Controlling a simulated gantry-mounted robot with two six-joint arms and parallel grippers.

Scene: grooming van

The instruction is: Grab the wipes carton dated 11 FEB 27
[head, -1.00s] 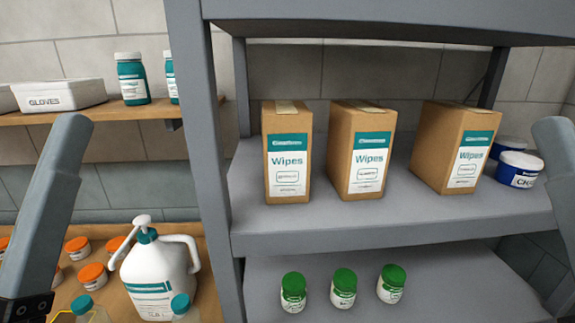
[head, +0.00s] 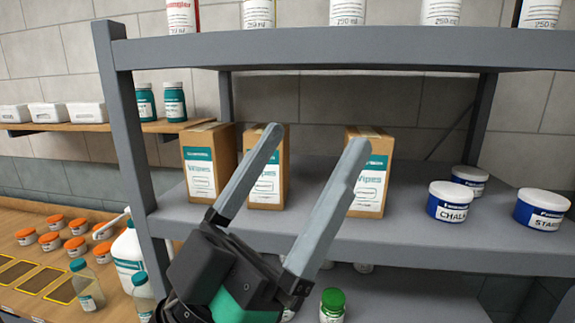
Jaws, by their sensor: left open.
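Three brown wipes cartons with teal and white labels stand upright on the grey middle shelf (head: 420,232). The left carton (head: 226,150) shows its label clear of my gripper. The middle carton (head: 283,185) is partly covered by a finger of my left gripper. The right carton (head: 378,145) is partly covered by the other finger. The dates on the labels are too small to read. My left gripper (head: 312,148) is open and empty, its fingers pointing up in front of the middle and right cartons. My right gripper is not in view.
Blue-and-white tubs, including a chalk tub (head: 449,202) and another tub (head: 541,209), stand right of the cartons. A grey upright (head: 130,150) bounds the shelf on the left. The upper shelf (head: 400,48) holds several bottles. A green-lidded jar (head: 332,304) stands below.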

